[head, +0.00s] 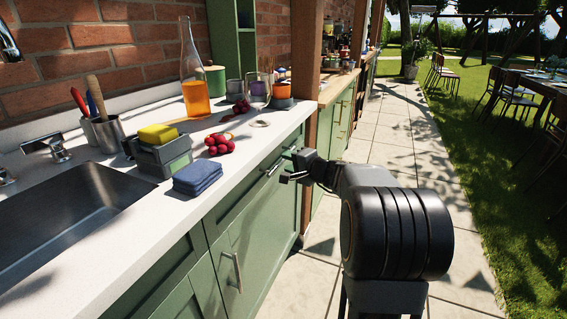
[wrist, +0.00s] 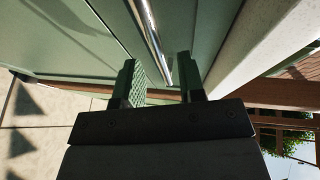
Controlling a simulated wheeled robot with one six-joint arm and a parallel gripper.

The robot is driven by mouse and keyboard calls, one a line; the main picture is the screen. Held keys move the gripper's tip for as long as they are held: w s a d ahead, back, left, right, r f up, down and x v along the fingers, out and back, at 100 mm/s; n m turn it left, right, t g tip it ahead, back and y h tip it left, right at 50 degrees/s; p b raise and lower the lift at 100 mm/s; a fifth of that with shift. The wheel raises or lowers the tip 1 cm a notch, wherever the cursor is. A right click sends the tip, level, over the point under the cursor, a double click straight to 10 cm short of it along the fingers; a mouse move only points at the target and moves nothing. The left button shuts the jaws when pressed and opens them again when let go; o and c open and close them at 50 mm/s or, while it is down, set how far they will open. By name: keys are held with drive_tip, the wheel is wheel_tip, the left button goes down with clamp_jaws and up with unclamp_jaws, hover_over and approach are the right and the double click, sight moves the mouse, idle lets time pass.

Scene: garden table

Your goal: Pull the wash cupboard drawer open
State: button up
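The wash cupboard (head: 262,232) is green and stands under a white counter. Its drawer front (head: 243,197) looks flush with the cupboard, so the drawer appears shut. A metal bar handle (head: 272,169) sits on the drawer front. My gripper (head: 287,167) is at the right end of this handle. In the wrist view, my gripper (wrist: 158,68) has its two fingers apart. The shiny handle (wrist: 150,30) runs into the gap between them, nearer the right finger. I cannot tell whether a finger touches it.
The counter (head: 262,135) overhangs just above the handle. It carries a blue sponge stack (head: 198,178), radishes (head: 219,144) and a bottle (head: 194,70). A lower door handle (head: 232,268) is further left. A wooden post (head: 304,70) stands beyond my gripper. The paved path (head: 370,150) is clear.

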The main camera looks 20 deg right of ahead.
sight(283, 160)
drive_tip(key=shift+x, duration=1.65)
clamp_jaws()
